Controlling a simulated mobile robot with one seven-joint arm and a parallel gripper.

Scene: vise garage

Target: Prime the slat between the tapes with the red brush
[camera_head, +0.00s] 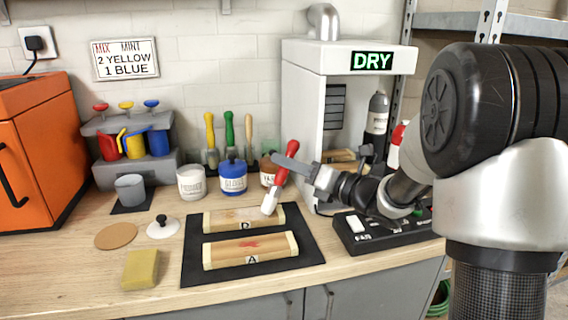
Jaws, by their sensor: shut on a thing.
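My gripper (285,165) is shut on the red brush (279,177). The brush is tilted, its pale bristles pointing down over the right end of the rear slat; I cannot tell whether they touch it. The rear slat (224,220), marked D, and the front slat (225,254), marked A, lie on a black mat (195,277). Both are wooden with paler bands at their ends, which look like the tapes. A white lettered pot (191,182), apparently primer, stands open behind the mat.
A blue pot (233,179) and a brown pot (268,172) stand behind the slats, with upright brushes at the wall. A yellow sponge (141,269), a cork disc (116,236) and a white lid (162,228) lie left. The drying cabinet (302,110) and switch panel (376,236) are right.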

